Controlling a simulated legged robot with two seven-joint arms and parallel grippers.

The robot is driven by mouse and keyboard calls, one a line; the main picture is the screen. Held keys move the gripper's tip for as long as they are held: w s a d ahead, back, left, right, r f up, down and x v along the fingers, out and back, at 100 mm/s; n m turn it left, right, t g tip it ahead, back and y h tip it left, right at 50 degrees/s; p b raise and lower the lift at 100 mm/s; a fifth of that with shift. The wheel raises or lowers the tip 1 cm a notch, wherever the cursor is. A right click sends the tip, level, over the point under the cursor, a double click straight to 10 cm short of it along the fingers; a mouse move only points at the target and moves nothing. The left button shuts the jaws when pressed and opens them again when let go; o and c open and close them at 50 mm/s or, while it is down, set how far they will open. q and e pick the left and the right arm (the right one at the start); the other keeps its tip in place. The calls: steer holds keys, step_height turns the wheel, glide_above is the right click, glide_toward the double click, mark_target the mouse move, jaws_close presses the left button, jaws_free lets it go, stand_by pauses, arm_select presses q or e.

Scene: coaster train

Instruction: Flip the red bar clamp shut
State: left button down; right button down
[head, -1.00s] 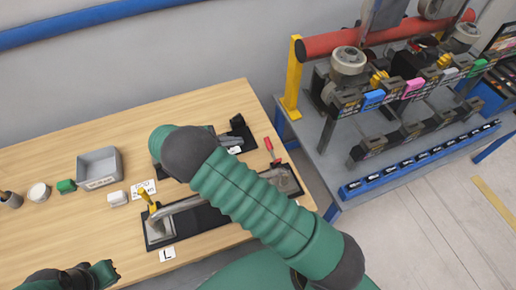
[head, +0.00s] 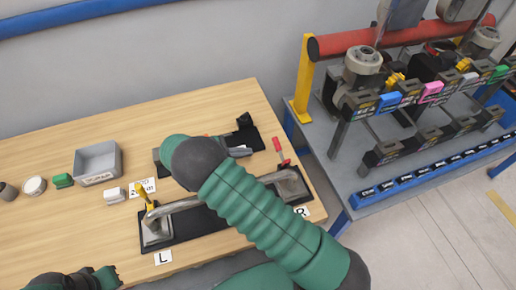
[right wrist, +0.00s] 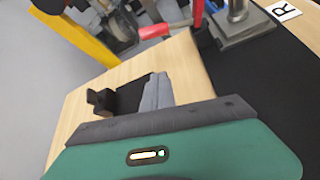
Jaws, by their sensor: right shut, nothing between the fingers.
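The red bar clamp (head: 281,150) stands at the right end of the black fixture, by the R label. Its red handle leans back, away from the metal bar (head: 180,205). The handle also shows at the top of the right wrist view (right wrist: 155,31). My right gripper (head: 240,152) is shut and empty, left of the red handle and apart from it. Its grey fingers show in the right wrist view (right wrist: 158,92). A yellow clamp (head: 146,197) stands at the fixture's left end. My left gripper (head: 75,279) is at the bottom left; its fingers are unclear.
My right forearm covers part of the fixture. A grey bin (head: 97,164) and small items are on the left. A yellow post (head: 302,80) and grey rack table (head: 335,165) stand right of the wooden table (head: 130,130).

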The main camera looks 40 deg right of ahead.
mark_target(264, 157)
steer(key=p+x, duration=0.1)
steer(key=x, duration=0.7)
steer(key=shift+s+d+p, duration=0.15)
steer(key=shift+d+p, duration=0.15)
steer(key=shift+p, duration=0.05)
steer(key=shift+s+d+r+p, duration=0.15)
steer(key=shift+r+p, duration=0.25)
steer(key=shift+r, duration=0.2)
steer(key=shift+s+d+r+p, duration=0.2)
steer(key=shift+r+p, duration=0.15)
steer(key=shift+r, duration=0.2)
steer(key=shift+s+r, duration=0.1)
steer(key=shift+r, duration=0.25)
steer(key=shift+s+r, duration=0.25)
steer(key=shift+w+a+f, duration=0.1)
steer(key=shift+w, duration=0.1)
